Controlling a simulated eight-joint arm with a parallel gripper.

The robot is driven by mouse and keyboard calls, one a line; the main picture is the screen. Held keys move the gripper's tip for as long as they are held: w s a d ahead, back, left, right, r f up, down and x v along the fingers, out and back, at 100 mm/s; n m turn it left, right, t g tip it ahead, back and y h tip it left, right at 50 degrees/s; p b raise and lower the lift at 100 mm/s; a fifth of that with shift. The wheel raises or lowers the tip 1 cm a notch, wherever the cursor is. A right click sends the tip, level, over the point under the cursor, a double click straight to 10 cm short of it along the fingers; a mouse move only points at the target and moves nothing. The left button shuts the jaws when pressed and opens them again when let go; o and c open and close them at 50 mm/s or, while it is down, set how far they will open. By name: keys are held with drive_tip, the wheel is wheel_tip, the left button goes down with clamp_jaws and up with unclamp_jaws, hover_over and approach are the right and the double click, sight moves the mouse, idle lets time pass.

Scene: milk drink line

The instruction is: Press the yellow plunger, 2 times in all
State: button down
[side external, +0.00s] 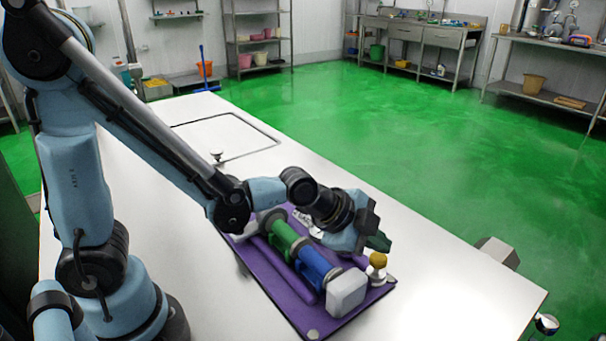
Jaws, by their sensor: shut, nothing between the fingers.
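The yellow plunger (378,260) stands upright at the right side of the purple board (262,272), on a pale metal base. My gripper (380,243) is shut and empty, with its dark fingertips just above and behind the yellow plunger in the side external view. I cannot tell from this one view whether the fingertips touch the plunger's top. How far down the plunger sits is also unclear.
Beside the plunger on the board lie a green cylinder (283,236), a blue cylinder (314,266) and a pale grey block (347,292). A small knob (217,155) stands farther back. The white table (440,270) is clear to the right.

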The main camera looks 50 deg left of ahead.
sight(374, 258)
drive_tip(key=shift+r, duration=0.2)
drive_tip(key=shift+r, duration=2.5)
